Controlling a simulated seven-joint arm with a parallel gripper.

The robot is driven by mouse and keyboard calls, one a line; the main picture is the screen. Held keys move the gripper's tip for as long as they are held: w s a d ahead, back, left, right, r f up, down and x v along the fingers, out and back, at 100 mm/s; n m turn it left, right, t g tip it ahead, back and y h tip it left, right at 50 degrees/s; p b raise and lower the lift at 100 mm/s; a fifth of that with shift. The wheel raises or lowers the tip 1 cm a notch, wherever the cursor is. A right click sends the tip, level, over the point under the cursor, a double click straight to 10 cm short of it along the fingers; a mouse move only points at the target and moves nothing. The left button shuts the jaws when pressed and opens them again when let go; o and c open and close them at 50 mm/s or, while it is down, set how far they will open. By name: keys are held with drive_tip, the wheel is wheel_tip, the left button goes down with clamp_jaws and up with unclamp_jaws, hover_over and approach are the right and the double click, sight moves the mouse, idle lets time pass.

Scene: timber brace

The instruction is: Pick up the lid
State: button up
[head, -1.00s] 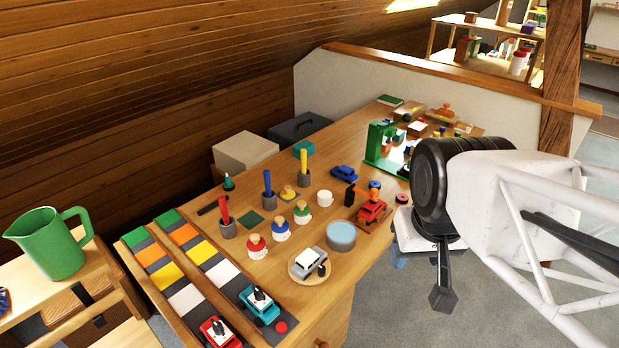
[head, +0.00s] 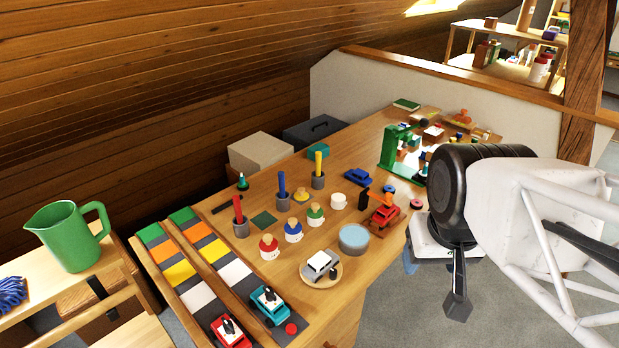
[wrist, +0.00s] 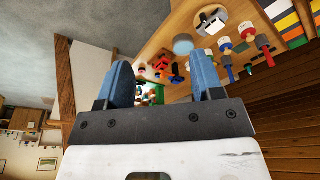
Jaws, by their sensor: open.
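A round grey tin with a flat light-blue top (head: 354,237) stands near the table's front right edge; this top looks like a lid, though I cannot be sure. The tin also shows in the wrist view (wrist: 183,44), beyond my fingers. My gripper shows in the wrist view (wrist: 161,62) with its two blue fingers spread apart and nothing between them. In the head view it hangs off the table's right side, clear of the tin, and is partly hidden by my own arm.
Peg figures, coloured pegs and a green frame (head: 392,148) crowd the table (head: 262,190).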

drive_tip(key=w, duration=0.1)
drive_tip(key=n+g+y, duration=0.2)
drive_tip(key=n+g, duration=0.1)
drive_tip(key=n, duration=1.5)
hover_over(301, 189)
drive_tip(key=d, duration=0.1)
wheel_tip(301, 189, down, 26)
drive_tip(key=shift+s+d+f, duration=0.1)
drive_tip(key=shift+s+d, duration=0.05)
drive_tip(key=shift+w+f, duration=0.2)
drive_tip(key=shift+f, duration=0.1)
drive_tip(key=shift+a+f, duration=0.15)
drive_tip(key=shift+f, duration=0.5)
drive_tip(key=shift+a+f, duration=0.15)
drive_tip(key=shift+f, duration=0.45)
